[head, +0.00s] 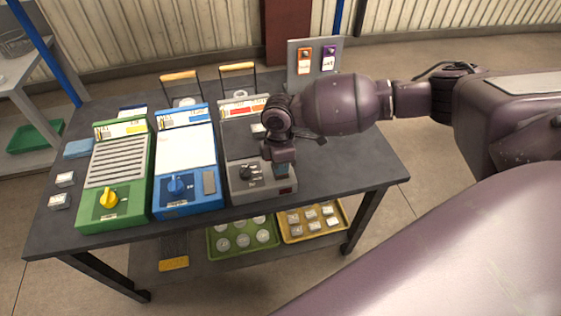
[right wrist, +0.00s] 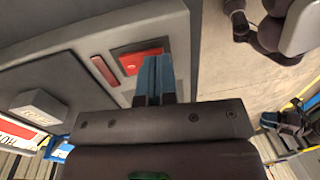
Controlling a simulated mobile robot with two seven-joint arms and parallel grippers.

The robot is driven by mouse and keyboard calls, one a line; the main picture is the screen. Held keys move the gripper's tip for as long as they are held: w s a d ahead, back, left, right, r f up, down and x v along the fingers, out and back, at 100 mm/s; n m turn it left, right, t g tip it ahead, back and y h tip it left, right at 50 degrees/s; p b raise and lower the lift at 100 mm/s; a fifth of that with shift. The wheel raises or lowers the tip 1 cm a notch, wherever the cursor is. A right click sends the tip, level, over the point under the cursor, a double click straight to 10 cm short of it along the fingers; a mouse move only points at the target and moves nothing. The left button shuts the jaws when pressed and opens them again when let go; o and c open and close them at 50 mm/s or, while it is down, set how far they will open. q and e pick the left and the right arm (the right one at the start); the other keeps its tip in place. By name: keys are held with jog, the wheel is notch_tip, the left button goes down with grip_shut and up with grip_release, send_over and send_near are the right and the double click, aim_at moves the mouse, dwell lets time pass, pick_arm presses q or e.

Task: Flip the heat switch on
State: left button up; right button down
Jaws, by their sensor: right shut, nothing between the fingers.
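The grey pit furnace unit (head: 236,183) is the rightmost of three units on the table. A small red switch (head: 286,190) sits at the right of its front control panel. In the right wrist view a red square switch (right wrist: 133,65) sits in a dark frame, with a narrow red strip (right wrist: 104,71) beside it. My right gripper (head: 284,172) points down over the panel, shut and empty. Its blue-grey fingers (right wrist: 154,72) are right beside the red switch and partly cover it; I cannot tell whether they touch. My left gripper is not in view.
A dark knob (head: 249,172) is left of my right gripper. A blue unit (head: 190,207) and a green unit (head: 127,215) stand farther left. A tag board (head: 298,82) stands behind. The table's right end (head: 370,172) is clear. Trays sit on the lower shelf.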

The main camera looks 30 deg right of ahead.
jog(key=shift+f, duration=0.1)
dwell(0.3)
jog(key=shift+w, duration=0.1)
jog(key=shift+w+d+r, duration=0.2)
jog(key=shift+w+r, duration=0.1)
jog(key=shift+w, duration=0.25)
